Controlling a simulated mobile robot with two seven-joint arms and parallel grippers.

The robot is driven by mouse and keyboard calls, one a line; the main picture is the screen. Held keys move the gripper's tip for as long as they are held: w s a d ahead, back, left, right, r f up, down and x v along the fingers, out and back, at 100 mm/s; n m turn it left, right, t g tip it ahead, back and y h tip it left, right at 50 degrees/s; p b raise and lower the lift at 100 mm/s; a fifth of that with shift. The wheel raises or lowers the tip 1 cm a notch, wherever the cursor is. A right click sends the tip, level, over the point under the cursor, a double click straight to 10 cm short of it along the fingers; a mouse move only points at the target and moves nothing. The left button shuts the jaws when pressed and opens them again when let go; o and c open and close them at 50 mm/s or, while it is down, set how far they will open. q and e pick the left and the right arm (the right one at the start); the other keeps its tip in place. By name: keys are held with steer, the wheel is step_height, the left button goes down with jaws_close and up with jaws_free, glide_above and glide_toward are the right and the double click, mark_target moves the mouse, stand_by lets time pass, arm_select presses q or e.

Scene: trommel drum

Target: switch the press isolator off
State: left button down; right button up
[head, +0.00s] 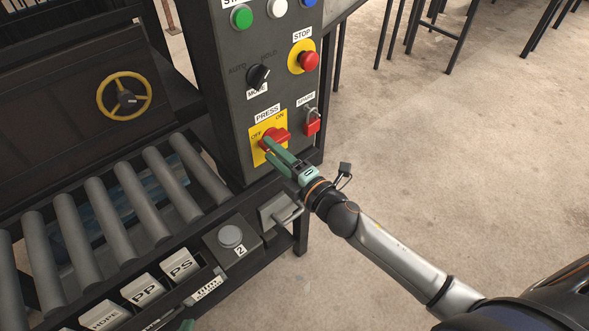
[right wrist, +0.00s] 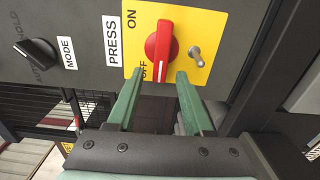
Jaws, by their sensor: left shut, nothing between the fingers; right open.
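The press isolator is a red rotary knob (head: 275,137) on a yellow plate (head: 257,154) marked ON and OFF, under a PRESS label. In the right wrist view the knob (right wrist: 160,48) is a long bar, with its upper end on the ON side and its lower end beside OFF. My right gripper (head: 272,150) is open in front of the plate. Its green fingertips (right wrist: 160,80) lie either side of the knob's lower end in the picture; I cannot tell whether they touch it. Only a green tip of my left gripper (head: 185,325) shows at the bottom edge.
A red padlock (head: 312,123) hangs by the SPARE label, right of the plate. The MODE switch (head: 258,76) and red STOP button (head: 308,61) are above. A small metal pin (right wrist: 197,52) sticks out beside the knob. Rollers (head: 130,190) lie to the left; open floor is right.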

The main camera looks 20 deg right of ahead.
arm_select(q)
steer(key=shift+w+d+f+b, duration=0.15)
steer(key=shift+w+d+b, duration=0.25)
steer(key=shift+b, duration=0.2)
arm_select(e)
steer(key=v, duration=1.1)
arm_select(q)
steer(key=shift+s+f, duration=0.1)
arm_select(e)
steer(key=shift+r, duration=0.1)
arm_select(q)
step_height(320, 180, up, 7)
steer(key=s+a+p, duration=0.1)
steer(key=a+p, duration=0.1)
steer(key=p, duration=0.7)
steer(key=shift+s+a, duration=0.15)
steer(key=shift+a, duration=0.1)
arm_select(e)
steer(key=s+f+m+g+h, duration=0.3)
steer(key=s+f+m+g, duration=0.5)
steer(key=s+f+m, duration=0.5)
steer(key=f+m, duration=0.1)
steer(key=m, duration=0.6)
steer(key=shift+s+a+h, duration=0.25)
steer(key=shift+h, duration=0.15)
